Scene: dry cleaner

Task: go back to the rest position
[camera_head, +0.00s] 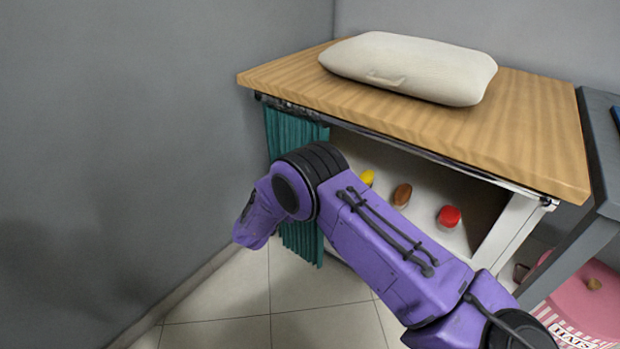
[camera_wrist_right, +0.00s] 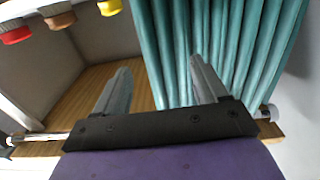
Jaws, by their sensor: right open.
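My right arm, purple with black joints, comes in from the lower right in the head view and bends in front of the wooden table (camera_head: 530,120). Its wrist end points down at the left, and the fingers are hidden there. In the right wrist view my right gripper (camera_wrist_right: 158,68) is open, with its two grey fingers apart and nothing between them. The teal curtain (camera_wrist_right: 225,35) hangs close beyond the fingers; it also shows in the head view (camera_head: 292,126) at the left of the shelf. My left gripper is not in view.
A beige pad (camera_head: 410,65) lies on the table. A yellow item (camera_head: 367,177), a brown item (camera_head: 402,195) and a red-topped item (camera_head: 449,216) stand on the shelf below. A pink basket (camera_head: 585,300) and a grey table (camera_head: 600,130) are at right. A grey wall (camera_head: 120,130) fills the left.

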